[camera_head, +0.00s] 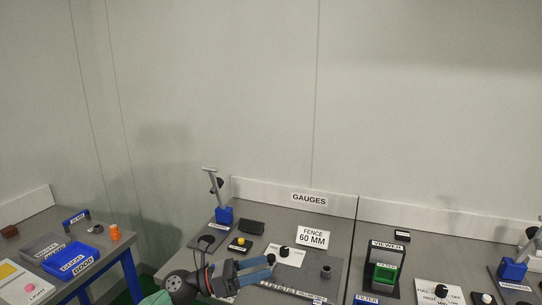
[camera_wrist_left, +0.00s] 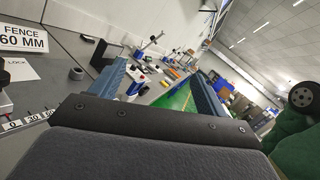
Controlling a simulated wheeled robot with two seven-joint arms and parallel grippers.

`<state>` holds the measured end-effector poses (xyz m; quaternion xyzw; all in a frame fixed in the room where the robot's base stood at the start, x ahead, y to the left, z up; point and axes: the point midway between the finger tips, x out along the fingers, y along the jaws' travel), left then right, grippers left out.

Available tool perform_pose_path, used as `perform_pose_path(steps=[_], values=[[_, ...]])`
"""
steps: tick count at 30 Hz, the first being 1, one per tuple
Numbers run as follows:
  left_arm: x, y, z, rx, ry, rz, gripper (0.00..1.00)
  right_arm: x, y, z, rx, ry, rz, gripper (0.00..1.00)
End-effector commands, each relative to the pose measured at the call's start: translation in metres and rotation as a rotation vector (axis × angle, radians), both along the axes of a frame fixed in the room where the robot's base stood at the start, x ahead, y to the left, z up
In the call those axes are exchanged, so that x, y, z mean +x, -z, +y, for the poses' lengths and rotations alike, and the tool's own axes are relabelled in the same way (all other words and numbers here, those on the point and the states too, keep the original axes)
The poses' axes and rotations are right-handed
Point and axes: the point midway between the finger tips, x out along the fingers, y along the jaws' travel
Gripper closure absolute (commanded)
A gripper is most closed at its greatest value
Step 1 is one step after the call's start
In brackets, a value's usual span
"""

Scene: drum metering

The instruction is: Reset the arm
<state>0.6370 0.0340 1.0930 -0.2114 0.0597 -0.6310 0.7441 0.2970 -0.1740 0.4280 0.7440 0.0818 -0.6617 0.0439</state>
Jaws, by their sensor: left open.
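My left gripper (camera_head: 262,268) is low in the middle of the head view, above the front of the gauges bench (camera_head: 340,240). Its two blue fingers are apart with nothing between them. In the left wrist view the open fingers (camera_wrist_left: 160,85) point out over the room, with the bench at the left. My right gripper does not show in either view.
Beneath and beside the gripper are a ruler strip, a black knob (camera_head: 284,251) and a dark small cylinder (camera_head: 326,271). A fence sign (camera_head: 312,234) and a blue-based stand (camera_head: 224,214) are behind.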

Motion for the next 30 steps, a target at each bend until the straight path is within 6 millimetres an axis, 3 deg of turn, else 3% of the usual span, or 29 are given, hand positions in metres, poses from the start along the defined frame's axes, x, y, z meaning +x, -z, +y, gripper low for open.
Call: perform_pose_path(steps=[4, 8, 14, 19, 23, 26, 30], values=[[0.002, -0.013, 0.012, -0.283, -0.148, 0.235, 0.24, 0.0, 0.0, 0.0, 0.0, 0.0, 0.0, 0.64], [0.008, -0.011, 0.036, -0.518, -0.279, 0.456, 0.24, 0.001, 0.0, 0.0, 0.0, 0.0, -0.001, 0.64], [0.011, 0.023, 0.085, -0.856, -0.491, 0.818, 0.24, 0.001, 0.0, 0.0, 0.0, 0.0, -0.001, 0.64], [-0.005, 0.079, 0.127, -1.119, -0.687, 1.138, 0.24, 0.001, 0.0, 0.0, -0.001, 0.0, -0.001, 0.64], [-0.032, 0.131, 0.154, -1.302, -0.851, 1.384, 0.24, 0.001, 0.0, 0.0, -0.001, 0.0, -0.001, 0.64], [-0.063, 0.173, 0.169, -1.429, -0.986, 1.57, 0.24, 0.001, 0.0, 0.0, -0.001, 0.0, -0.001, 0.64], [-0.12, 0.226, 0.182, -1.585, -1.192, 1.818, 0.24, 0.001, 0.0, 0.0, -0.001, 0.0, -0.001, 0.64]])
